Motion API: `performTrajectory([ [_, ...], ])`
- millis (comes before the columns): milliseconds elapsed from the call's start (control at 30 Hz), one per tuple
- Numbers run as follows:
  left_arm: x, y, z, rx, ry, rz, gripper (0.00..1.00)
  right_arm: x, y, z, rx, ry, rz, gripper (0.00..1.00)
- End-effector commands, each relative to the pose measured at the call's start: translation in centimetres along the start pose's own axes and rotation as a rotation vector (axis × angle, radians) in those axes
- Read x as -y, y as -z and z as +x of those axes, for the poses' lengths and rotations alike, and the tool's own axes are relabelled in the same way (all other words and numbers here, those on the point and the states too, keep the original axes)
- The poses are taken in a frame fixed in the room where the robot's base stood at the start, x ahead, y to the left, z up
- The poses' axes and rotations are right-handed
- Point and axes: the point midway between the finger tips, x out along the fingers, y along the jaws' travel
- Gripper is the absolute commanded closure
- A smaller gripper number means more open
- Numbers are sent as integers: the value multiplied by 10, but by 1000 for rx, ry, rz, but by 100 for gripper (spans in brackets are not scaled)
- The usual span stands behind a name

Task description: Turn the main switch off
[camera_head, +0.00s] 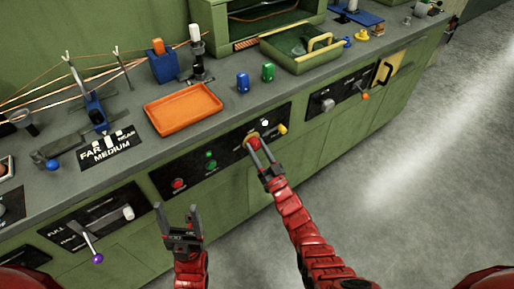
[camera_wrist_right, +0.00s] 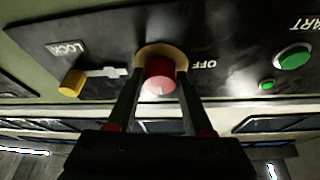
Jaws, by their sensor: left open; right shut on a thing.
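The main switch is a red knob on a yellow round base (camera_head: 253,141), set in a black panel on the front of the green bench. In the right wrist view the red knob (camera_wrist_right: 160,75) sits between the two fingers, with the word OFF on the panel beside it. My right gripper (camera_head: 262,157) is shut on the red knob. Its fingers (camera_wrist_right: 158,85) lie on both sides of the knob. My left gripper (camera_head: 180,222) is open and empty, in front of the bench, left of the switch and apart from the panel.
On the same panel are a green button (camera_head: 211,154), a red button (camera_head: 178,184) and a yellow knob (camera_head: 282,129). An orange tray (camera_head: 183,109) lies on the bench top. A lever with a purple ball (camera_head: 96,258) sticks out at lower left. The floor at right is clear.

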Motion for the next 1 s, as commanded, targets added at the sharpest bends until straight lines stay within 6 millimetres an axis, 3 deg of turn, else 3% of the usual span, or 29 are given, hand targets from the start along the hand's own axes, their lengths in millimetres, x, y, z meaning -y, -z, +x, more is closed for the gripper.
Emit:
performTrajectory([
  [467,-1,-2,-13,0,0,0,28,0,-2,0,-3,65,-149,100],
  [1000,-2,-8,-46,0,0,0,28,-3,-1,0,-4,256,-611,100],
])
